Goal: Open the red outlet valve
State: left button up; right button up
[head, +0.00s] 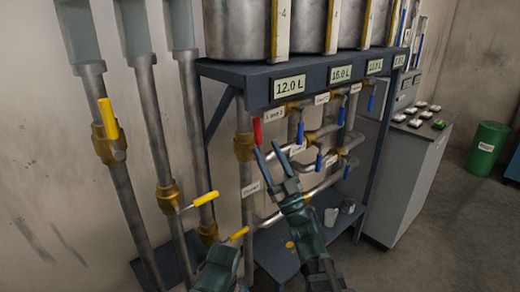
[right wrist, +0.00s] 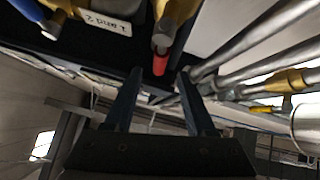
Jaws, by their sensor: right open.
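In the right wrist view, the red handle (right wrist: 161,65) shows between the tips of the open right gripper (right wrist: 159,76), and nothing is held. I cannot tell whether a finger touches it. My left gripper (head: 221,267) is at the bottom edge, lower left of the right one; its fingers are not clear.
Several blue handles (head: 300,133) hang on the pipes to the right. A yellow handle (head: 108,119) and other yellow ones sit on vertical pipes at left. Displays line the blue shelf edge (head: 240,76). A control cabinet (head: 405,180) and green drum (head: 487,148) stand right.

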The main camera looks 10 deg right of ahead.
pick_arm(q)
notch_tip(320, 180, down, 3)
jog(key=shift+r+b, duration=0.2)
jog(key=shift+b, duration=0.65)
pick_arm(e)
jog(key=v, duration=0.3)
jog(key=shift+s+d+f, duration=0.15)
jog(key=shift+f, duration=0.1)
